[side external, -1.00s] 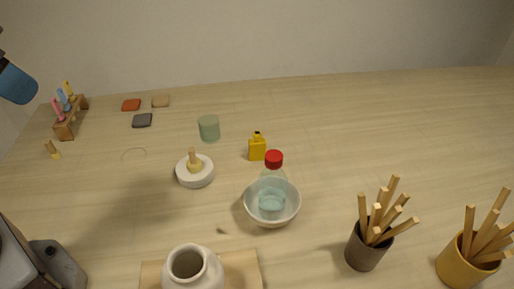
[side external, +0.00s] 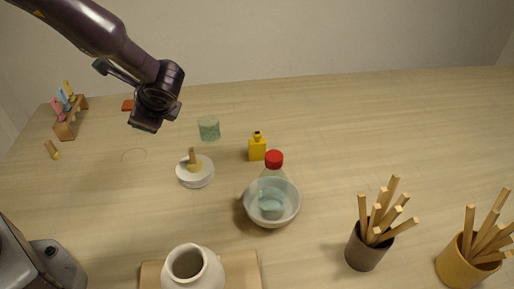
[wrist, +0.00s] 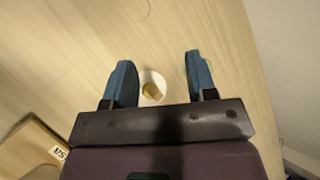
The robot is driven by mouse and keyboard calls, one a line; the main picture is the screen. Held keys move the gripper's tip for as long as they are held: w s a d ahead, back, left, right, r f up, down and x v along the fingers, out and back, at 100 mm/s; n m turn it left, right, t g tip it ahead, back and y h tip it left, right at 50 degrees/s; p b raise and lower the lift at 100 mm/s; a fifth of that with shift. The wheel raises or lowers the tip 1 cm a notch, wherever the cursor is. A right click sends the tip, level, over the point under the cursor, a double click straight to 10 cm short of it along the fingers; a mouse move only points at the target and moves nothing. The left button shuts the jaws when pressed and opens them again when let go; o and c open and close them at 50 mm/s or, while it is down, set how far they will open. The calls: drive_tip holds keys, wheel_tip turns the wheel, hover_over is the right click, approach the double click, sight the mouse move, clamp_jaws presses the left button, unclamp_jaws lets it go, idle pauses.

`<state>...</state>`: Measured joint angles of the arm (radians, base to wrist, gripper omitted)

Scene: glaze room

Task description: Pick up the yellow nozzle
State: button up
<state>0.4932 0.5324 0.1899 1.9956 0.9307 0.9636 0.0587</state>
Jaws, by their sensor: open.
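A slim yellow piece, which looks like the yellow nozzle (side external: 67,86), stands at the far end of a small wooden rack (side external: 72,128) at the left in the side view. A blue piece (side external: 62,98) and a pink piece (side external: 57,108) stand in the same rack. My gripper, seen in the wrist view (wrist: 158,62), is open with its two blue fingers apart and nothing held. In the side view its dark body is right of the rack, above the table; its fingers are hard to make out there. The rack is not clearly seen in the wrist view.
A white dish (side external: 204,180) with a wooden-handled piece shows between my fingers in the wrist view (wrist: 159,78). A green cup (side external: 209,129), yellow bottle (side external: 257,150) and bowl (side external: 287,214) with a red-capped bottle stand mid-table. A small wooden piece (side external: 52,149) lies near the rack.

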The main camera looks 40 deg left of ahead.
drive_tip(key=w+d+f+m+t+y, duration=0.2)
drive_tip(key=w+f+m+t, duration=0.2)
drive_tip(key=w+m, duration=0.2)
drive_tip(key=m+t+h, duration=0.5)
drive_tip(key=m+t, duration=0.6)
drive_tip(key=m, duration=0.2)
hover_over(256, 137)
wheel_tip(256, 137, down, 2)
drive_tip(key=shift+f, duration=0.1)
drive_tip(key=shift+d+f+m, duration=0.1)
drive_tip(key=shift+f+m, duration=0.15)
drive_tip(key=shift+m, duration=0.15)
wheel_tip(256, 137, down, 6)
drive_tip(key=shift+r, duration=0.15)
drive_tip(key=shift+w+a+f, duration=0.2)
drive_tip(key=shift+w+a, duration=0.05)
drive_tip(key=shift+w, duration=0.2)
drive_tip(key=shift+w+a+f, duration=0.15)
drive_tip(key=shift+w+a, duration=0.05)
drive_tip(key=shift+w, duration=0.25)
drive_tip(key=shift+w+a, duration=0.15)
drive_tip(key=shift+w, duration=0.4)
clamp_jaws()
drive_tip(key=shift+r, duration=0.1)
